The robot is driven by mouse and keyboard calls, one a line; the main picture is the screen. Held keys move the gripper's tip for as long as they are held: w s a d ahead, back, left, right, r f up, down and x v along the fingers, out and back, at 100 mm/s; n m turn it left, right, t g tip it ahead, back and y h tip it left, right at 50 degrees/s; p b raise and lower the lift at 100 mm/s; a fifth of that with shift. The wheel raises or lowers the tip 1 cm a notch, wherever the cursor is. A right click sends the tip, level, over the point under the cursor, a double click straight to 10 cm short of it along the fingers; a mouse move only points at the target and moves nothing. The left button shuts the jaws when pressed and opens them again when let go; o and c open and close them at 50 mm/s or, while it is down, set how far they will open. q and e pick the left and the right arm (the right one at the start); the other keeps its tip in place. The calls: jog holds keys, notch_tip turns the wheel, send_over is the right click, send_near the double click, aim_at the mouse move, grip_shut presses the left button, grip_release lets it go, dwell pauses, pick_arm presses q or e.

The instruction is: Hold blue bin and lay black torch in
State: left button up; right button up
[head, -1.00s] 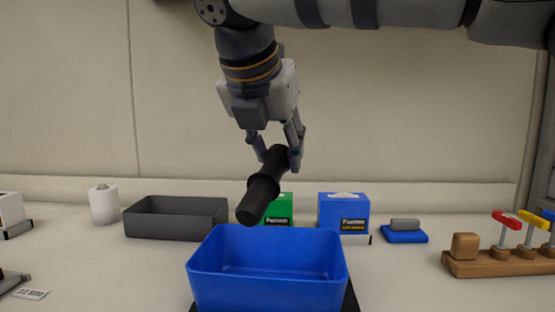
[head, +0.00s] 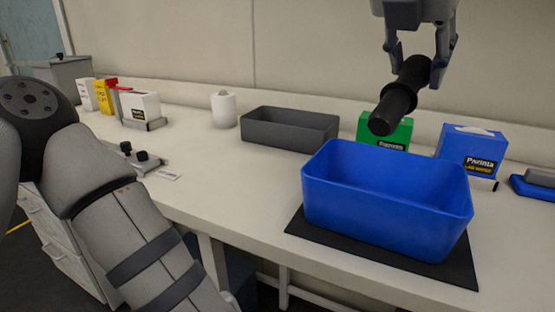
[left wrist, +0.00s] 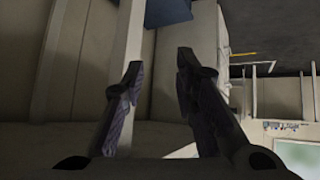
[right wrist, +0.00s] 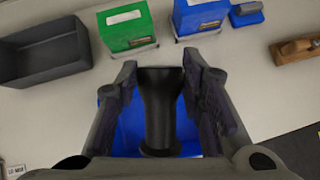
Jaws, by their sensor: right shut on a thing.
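The blue bin (head: 385,210) stands empty on a black mat (head: 310,237) near the front edge of the bench. The black torch (head: 401,94) is held tilted above the bin, its near end pointing down to the left. My right gripper (head: 420,65) is shut on the torch; in the right wrist view the torch (right wrist: 160,105) sits between the fingers, with the blue bin (right wrist: 132,135) behind it. My left gripper (left wrist: 158,75) shows in its wrist view with its fingers apart and nothing between them, below the bench level.
A grey tray (head: 290,130), a green box (head: 384,128) and a blue box (head: 470,146) stand behind the bin. A white roll (head: 223,110) and a small black-knobbed device (head: 143,160) are to the left. The bench front between them is mostly clear.

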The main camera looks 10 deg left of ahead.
aim_at(310, 160)
pick_arm(q)
jog(key=shift+n+t+y, duration=0.3)
jog(key=shift+n+t, duration=0.1)
jog(key=shift+t, duration=0.4)
jog(key=w+r, duration=0.1)
jog(key=r, duration=0.4)
jog(key=w+d+r, duration=0.1)
jog(key=r, duration=0.5)
jog(key=w+r, duration=0.1)
jog(key=r, duration=0.5)
jog(key=shift+d, duration=0.35)
jog(key=d+r+m+h, duration=0.1)
jog(key=m+h, duration=0.1)
jog(key=w+d+r+m+t+h, duration=0.1)
jog(key=d+h, duration=0.1)
jog(key=d+r+m+t+h, duration=0.1)
jog(key=d+r+m, duration=0.1)
jog(key=shift+w+m+h, duration=0.3)
jog(key=shift+h, duration=0.1)
jog(key=s+d+r+m+h, duration=0.2)
jog(key=d+r+m+h, duration=0.4)
jog(key=m, duration=0.1)
jog(key=shift+t, duration=0.4)
jog(key=x, duration=1.1)
jog(key=shift+w+d+f, duration=0.2)
jog(key=shift+f, duration=0.15)
jog(key=shift+c, duration=0.3)
